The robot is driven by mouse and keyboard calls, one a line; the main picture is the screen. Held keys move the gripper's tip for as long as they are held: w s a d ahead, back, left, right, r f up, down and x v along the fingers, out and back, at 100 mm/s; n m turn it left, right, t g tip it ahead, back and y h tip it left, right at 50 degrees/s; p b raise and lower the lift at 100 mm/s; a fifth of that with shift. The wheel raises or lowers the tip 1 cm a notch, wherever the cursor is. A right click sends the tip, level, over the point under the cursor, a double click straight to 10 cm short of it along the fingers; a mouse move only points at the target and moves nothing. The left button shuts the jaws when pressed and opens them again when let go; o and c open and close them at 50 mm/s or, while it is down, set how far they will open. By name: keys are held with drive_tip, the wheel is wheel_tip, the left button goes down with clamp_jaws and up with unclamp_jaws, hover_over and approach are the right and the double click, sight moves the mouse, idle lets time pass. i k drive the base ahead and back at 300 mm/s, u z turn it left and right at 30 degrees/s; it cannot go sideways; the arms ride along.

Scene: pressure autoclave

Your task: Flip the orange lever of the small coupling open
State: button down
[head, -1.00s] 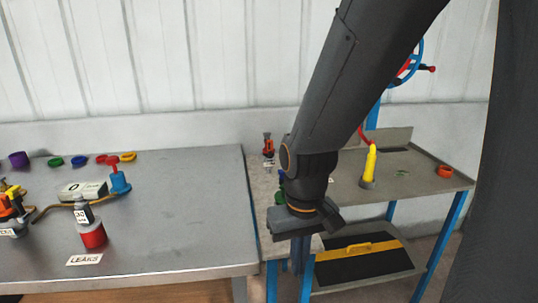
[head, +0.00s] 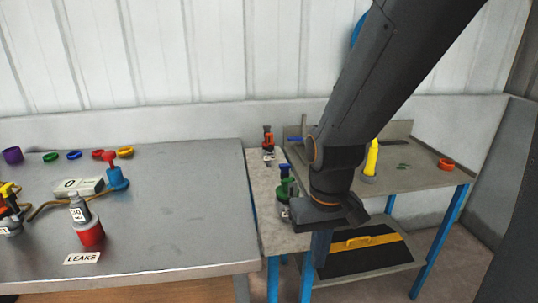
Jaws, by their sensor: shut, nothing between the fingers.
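A small orange-red fitting with a dark top (head: 267,139) stands at the back of the narrow grey bench, with a white label in front of it. A green fitting with a blue top (head: 285,182) stands nearer, just left of my arm. At the left picture edge is a fitting with orange and yellow parts (head: 10,200), partly cut off. I cannot tell for sure which is the small coupling, nor make out its lever's position. My gripper (head: 320,250) points down, shut and empty, at the narrow bench's right side, apart from the orange-red fitting.
The wide metal table (head: 180,235) holds a red-based bottle (head: 88,230), a blue fitting with red top (head: 116,177) and several coloured rings. Its right half is clear. A right-hand stand (head: 420,178) bears a yellow cone-like piece (head: 371,160) and an orange ring (head: 446,164).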

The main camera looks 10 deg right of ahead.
sight(270, 136)
drive_tip(key=k, duration=0.5)
drive_tip(key=z, duration=1.45)
drive_tip(key=i, duration=0.85)
drive_tip(key=u, duration=2.15)
